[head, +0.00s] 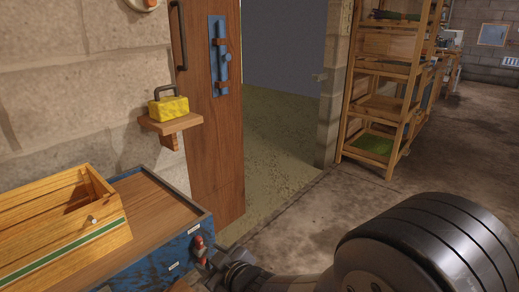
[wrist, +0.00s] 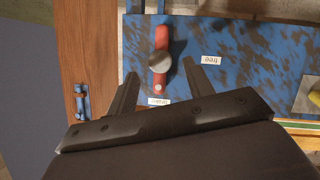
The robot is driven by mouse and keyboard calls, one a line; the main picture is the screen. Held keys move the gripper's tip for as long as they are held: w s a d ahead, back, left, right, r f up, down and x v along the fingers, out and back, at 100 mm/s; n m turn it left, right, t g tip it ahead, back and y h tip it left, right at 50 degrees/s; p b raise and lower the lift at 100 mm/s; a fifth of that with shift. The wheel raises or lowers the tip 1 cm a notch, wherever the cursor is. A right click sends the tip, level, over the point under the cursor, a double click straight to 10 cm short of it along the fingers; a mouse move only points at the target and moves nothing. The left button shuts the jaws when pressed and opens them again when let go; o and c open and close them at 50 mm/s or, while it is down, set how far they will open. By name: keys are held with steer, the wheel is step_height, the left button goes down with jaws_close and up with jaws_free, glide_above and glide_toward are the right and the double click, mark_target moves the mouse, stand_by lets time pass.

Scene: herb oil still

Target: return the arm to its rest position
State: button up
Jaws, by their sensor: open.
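My gripper (wrist: 160,66) is open in the wrist view. Its two dark fingers point at the blue panel, one to each side of a red lever (wrist: 162,38) with a round grey knob. I cannot tell whether either finger touches the lever. In the head view my gripper (head: 207,260) is low in the middle, close to the red lever (head: 199,243) on the front of the blue cabinet (head: 180,252). My arm reaches in from the lower right.
A wooden crate (head: 62,240) sits on the cabinet top. A yellow padlock (head: 168,107) stands on a small wall shelf (head: 172,124). A wooden door (head: 212,140) with a blue bolt stands beside an opening. A shelf rack (head: 375,105) is at right, with clear floor (head: 300,225) before it.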

mark_target(203, 253)
steer(key=x, duration=0.4)
steer(key=shift+b, duration=0.4)
steer(key=shift+s+r+p, duration=0.1)
steer(key=shift+r+p, duration=0.05)
steer(key=shift+p, duration=0.25)
steer(key=shift+b, duration=0.3)
